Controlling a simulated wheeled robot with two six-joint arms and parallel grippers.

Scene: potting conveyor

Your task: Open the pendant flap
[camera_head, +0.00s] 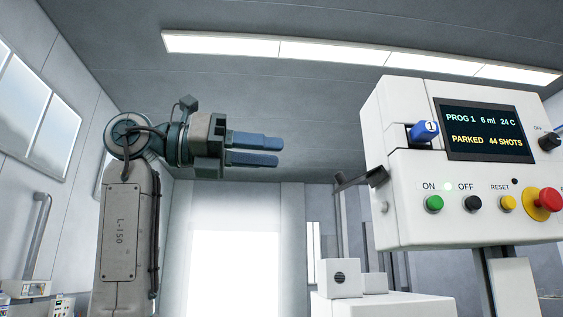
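The white pendant box (400,220) stands at the right, tilted in the picture. Its face has a dark screen (485,129) reading "PROG 1 6 ml 24 C" and "PARKED 44 SHOTS". A blue piece marked 1 (423,132) sticks out left of the screen. I cannot tell for sure which part is the flap. My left gripper (281,151) is raised left of the pendant, its blue fingers pointing right at it. The fingers are apart with nothing between them, and a wide gap separates them from the pendant. My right gripper does not show.
Below the screen are a green button (434,204), a black button (473,204), a yellow button (508,203) and a red stop knob (549,200). A black knob (550,141) is right of the screen. A small white box (339,278) stands below. The air between gripper and pendant is clear.

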